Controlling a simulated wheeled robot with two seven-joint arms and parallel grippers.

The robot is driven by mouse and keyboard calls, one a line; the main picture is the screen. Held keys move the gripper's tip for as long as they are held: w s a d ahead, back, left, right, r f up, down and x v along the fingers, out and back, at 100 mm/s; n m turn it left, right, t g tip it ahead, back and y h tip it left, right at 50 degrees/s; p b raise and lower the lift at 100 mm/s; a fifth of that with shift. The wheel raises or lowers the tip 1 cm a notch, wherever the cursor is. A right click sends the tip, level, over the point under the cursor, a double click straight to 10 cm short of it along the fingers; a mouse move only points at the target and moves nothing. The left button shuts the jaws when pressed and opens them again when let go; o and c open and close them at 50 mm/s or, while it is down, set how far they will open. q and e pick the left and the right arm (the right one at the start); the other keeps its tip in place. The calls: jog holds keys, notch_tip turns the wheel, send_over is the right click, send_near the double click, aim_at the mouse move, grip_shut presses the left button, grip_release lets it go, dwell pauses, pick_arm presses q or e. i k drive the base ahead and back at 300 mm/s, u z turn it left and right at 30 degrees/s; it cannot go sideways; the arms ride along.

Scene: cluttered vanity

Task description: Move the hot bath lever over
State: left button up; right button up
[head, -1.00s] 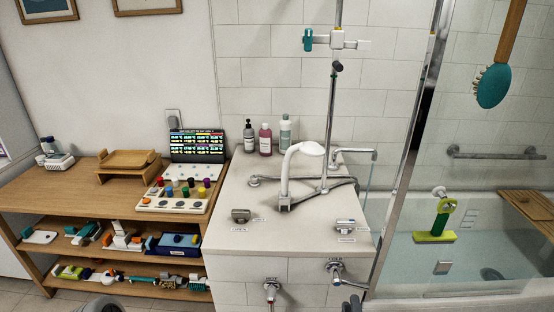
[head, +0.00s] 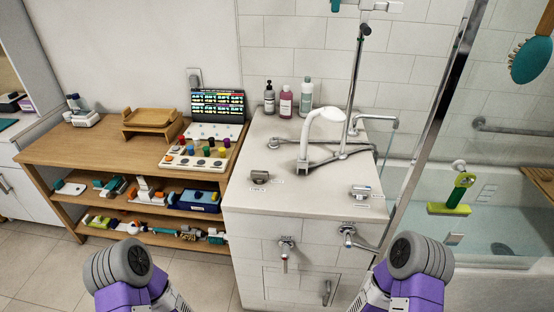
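The hot bath lever (head: 285,256) is on the tiled front of the white counter block, left of centre. It is a chrome lever hanging down from a round base, with a reddish mark near its lower end. My two purple and grey arms show at the bottom left and bottom right, both apart from the levers. Neither gripper's fingers can be seen.
The counter (head: 310,205) carries a white curved spout (head: 320,125), two small chrome fittings and several bottles. A wooden shelf unit (head: 90,150) full of objects stands left. A glass screen and bathtub (head: 480,230) are on the right. A chrome handle (head: 327,292) is below the levers.

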aim_at(285, 248)
jog(key=u, duration=0.5)
jog(key=k, duration=0.6)
jog(key=u, duration=0.9)
jog(key=i, duration=0.65)
jog(key=z, duration=0.55)
jog(key=i, duration=0.65)
jog(key=z, duration=0.7)
